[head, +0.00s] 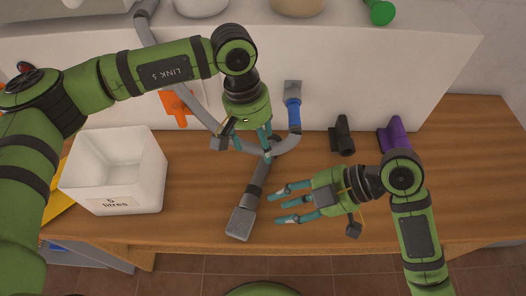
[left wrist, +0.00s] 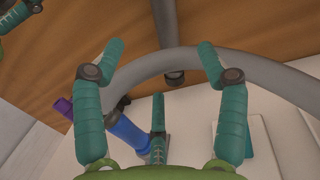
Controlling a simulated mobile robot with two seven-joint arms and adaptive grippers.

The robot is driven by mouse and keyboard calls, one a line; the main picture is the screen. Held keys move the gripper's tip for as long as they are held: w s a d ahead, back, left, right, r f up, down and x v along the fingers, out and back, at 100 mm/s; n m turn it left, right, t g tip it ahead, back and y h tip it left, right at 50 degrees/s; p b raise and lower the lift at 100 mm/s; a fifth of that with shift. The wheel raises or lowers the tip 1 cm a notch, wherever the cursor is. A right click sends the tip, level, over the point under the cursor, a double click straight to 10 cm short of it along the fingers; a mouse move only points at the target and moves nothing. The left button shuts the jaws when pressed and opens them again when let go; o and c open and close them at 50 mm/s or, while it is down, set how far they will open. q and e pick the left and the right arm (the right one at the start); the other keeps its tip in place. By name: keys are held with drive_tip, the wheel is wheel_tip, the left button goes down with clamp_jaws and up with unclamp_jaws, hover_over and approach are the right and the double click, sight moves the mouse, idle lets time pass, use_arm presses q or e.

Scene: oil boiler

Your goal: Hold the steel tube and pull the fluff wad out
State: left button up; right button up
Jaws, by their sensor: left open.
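A grey tube (head: 188,95) runs down from the upper left and joins a curved grey pipe (head: 290,143) near the bench middle. I cannot tell whether that block is the fluff wad. My left gripper (head: 255,152) is open over the junction. In the left wrist view the grey curved tube (left wrist: 270,75) passes between its spread fingers, with no clear grip. My right gripper (head: 282,204) is open and empty, right of the dark section, fingers pointing left.
A white "5 litres" container (head: 115,175) stands at left. Black (head: 342,136) and purple (head: 394,138) pieces stand by the white boiler wall (head: 385,70). An orange handle (head: 178,106) is behind. The bench (head: 470,180) is clear at right.

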sight(262, 174)
use_arm(q)
drive_tip(key=f+m, duration=0.1)
drive_tip(key=s+d+f+m+y, duration=0.1)
drive_tip(key=s+f+m+t, duration=0.1)
drive_tip(key=f, duration=0.1)
drive_tip(key=shift+s+d+y, duration=0.1)
drive_tip(key=shift+d+y, duration=0.05)
drive_tip(key=shift+y, duration=0.25)
drive_tip(key=shift+f, duration=3.45)
drive_tip(key=c, duration=1.4)
drive_tip(key=shift+o, duration=0.2)
